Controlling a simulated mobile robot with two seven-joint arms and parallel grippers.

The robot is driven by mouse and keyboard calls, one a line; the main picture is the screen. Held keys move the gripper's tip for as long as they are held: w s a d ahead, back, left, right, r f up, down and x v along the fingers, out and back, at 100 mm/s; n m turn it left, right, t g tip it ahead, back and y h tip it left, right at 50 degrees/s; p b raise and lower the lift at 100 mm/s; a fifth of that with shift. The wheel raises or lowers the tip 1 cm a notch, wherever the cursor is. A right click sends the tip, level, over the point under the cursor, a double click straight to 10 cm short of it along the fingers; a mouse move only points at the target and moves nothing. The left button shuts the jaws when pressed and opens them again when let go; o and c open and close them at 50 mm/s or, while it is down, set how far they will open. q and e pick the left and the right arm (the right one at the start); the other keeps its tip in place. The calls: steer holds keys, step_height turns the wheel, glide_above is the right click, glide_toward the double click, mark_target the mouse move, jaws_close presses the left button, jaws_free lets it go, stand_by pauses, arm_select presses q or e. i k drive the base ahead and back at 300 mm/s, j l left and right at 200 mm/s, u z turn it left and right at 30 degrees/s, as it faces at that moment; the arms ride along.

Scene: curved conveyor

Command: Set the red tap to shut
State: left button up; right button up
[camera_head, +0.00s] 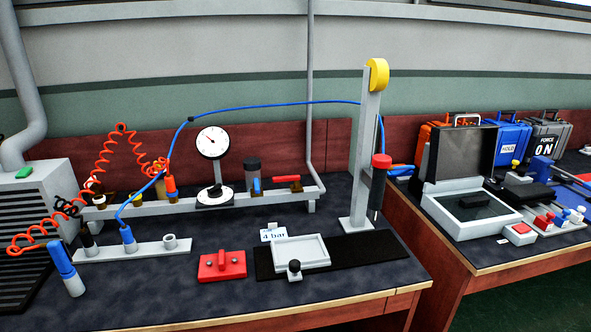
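The red tap shows as a red lever handle (287,179) on the raised grey rail (225,198) at the back of the bench. The lever lies roughly level, along the length of the rail. Its valve body is small and dark below the handle, and its details are hard to make out. A blue handle (257,186) sits on the same rail just left of it, below a clear cylinder with a dark top (253,168). Neither of my grippers shows in the head view.
A dial gauge (212,143) and coiled orange hose (122,135) stand left of the tap. A blue hose (270,104) arches above it to a grey post (364,150) on the right. A red block (222,265) and "4 bar" card (273,234) lie in front.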

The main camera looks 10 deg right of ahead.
mark_target(296, 179)
steer(key=i+l, duration=0.7)
steer(key=l, duration=0.1)
